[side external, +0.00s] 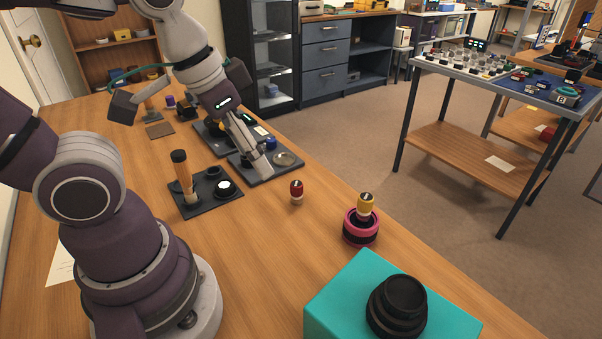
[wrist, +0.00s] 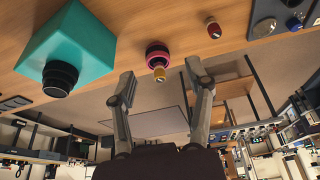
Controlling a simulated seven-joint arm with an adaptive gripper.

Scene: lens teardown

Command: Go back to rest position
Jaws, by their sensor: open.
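My gripper (side external: 262,168) is over the black tray (side external: 292,158) at the middle of the wooden table in the side view. A teal box (side external: 340,290) with a black lens (side external: 398,305) on top stands at the table's near end; the box (wrist: 85,38) and lens (wrist: 60,78) also show in the wrist view. A pink and black ring (side external: 360,228) with a yellow-topped piece (side external: 366,205) on it stands behind the box. A small red-topped piece (side external: 296,190) stands alone beside the tray.
A dark mat (side external: 195,202) holds a wooden-handled tool (side external: 184,175) and a white-topped round part (side external: 225,188). More trays and small parts lie farther back. A metal-legged table (side external: 500,75) stands across the aisle. The wooden table between mat and teal box is clear.

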